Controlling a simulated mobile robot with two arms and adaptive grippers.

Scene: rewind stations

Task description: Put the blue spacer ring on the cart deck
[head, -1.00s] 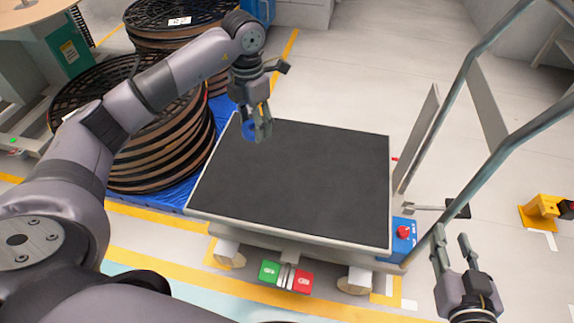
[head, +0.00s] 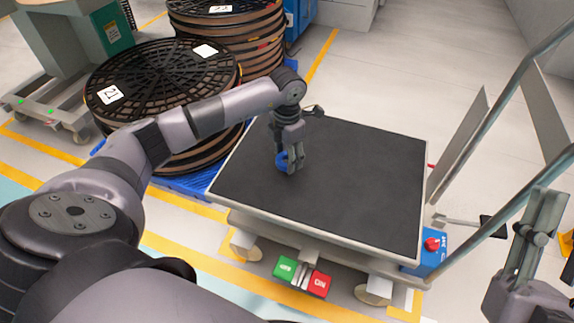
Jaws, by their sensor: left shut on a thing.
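The blue spacer ring (head: 282,160) is in my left gripper (head: 291,165), whose fingers are shut on it and partly hide it. The gripper points down over the left part of the cart deck (head: 340,185), a dark flat surface with a pale rim. I cannot tell whether the ring touches the deck. My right gripper (head: 545,225) is at the right edge, beside the cart's handle rail. It is seen side-on, so its opening does not show clearly.
Stacks of large black reels (head: 160,85) stand on a blue pallet left of the cart. A grey-green handle rail (head: 535,60) rises on the cart's right. A blue box with a red button (head: 432,245) sits at its front right corner. The deck is otherwise bare.

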